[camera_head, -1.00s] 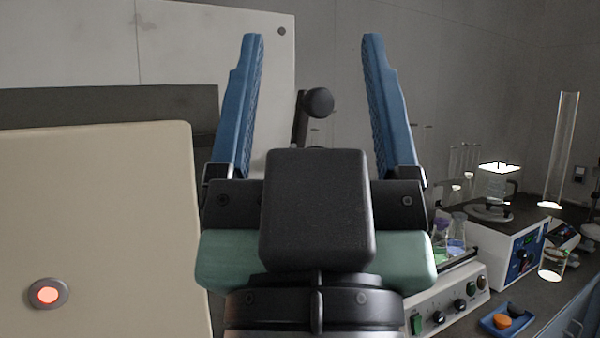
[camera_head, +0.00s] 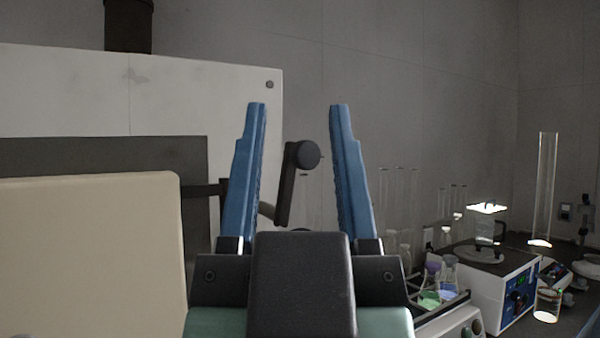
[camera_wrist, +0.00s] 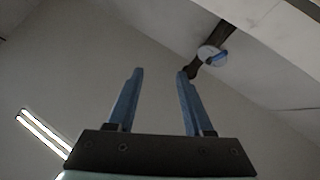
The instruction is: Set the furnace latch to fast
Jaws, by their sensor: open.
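The furnace latch (camera_head: 287,184) is a dark lever with a round black knob at its upper end, beside the right edge of the furnace (camera_head: 225,98). In the head view the lever stands nearly upright, tilted slightly right. My gripper (camera_head: 298,108) has two blue fingers, open and empty. The lever and knob show between the fingers, apart from both as far as I can tell. In the wrist view my gripper (camera_wrist: 160,72) is open, and the latch is not visible there.
A beige panel (camera_head: 85,260) stands in front of the furnace at left. At right, a bench holds a rack of flasks (camera_head: 440,290), a white instrument (camera_head: 495,290) and tall glassware (camera_head: 543,190).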

